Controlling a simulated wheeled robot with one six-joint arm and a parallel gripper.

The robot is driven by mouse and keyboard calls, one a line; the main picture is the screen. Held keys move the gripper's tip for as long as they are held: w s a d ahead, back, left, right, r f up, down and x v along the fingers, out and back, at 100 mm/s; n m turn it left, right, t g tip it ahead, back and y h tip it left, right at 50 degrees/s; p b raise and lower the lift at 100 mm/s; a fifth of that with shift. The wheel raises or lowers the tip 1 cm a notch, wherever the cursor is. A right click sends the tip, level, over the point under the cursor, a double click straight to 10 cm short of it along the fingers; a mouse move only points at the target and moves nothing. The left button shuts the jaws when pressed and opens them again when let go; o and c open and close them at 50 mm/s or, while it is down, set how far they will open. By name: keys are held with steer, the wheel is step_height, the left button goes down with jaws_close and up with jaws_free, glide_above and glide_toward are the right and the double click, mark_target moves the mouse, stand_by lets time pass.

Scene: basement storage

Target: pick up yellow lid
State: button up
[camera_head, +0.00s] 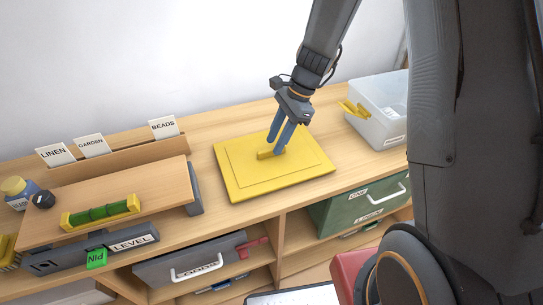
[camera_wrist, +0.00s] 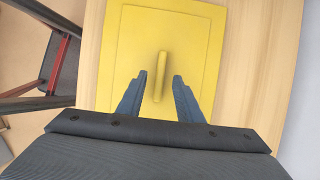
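The yellow lid (camera_head: 240,177) is a flat square panel with a raised bar handle (camera_head: 268,154), lying on the wooden shelf top in the head view. My gripper (camera_head: 280,150) points down over the middle of the lid, its blue fingers at the handle. In the wrist view the lid (camera_wrist: 205,50) fills the middle, with its upright handle (camera_wrist: 160,75) between my two fingers (camera_wrist: 158,80). The fingers are apart, with a gap on each side of the handle. Whether the fingertips touch the lid cannot be told.
A clear bin (camera_head: 375,128) with a yellow clip stands right of the lid. Left are a wooden board (camera_head: 130,190) with a green-and-yellow level (camera_head: 100,213), and a card rack (camera_head: 90,165) behind. Drawers (camera_head: 190,264) sit below. Bare wood shows behind the lid.

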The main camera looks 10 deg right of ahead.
mark_target(272, 155)
steer(key=shift+x, duration=1.15)
jaws_close()
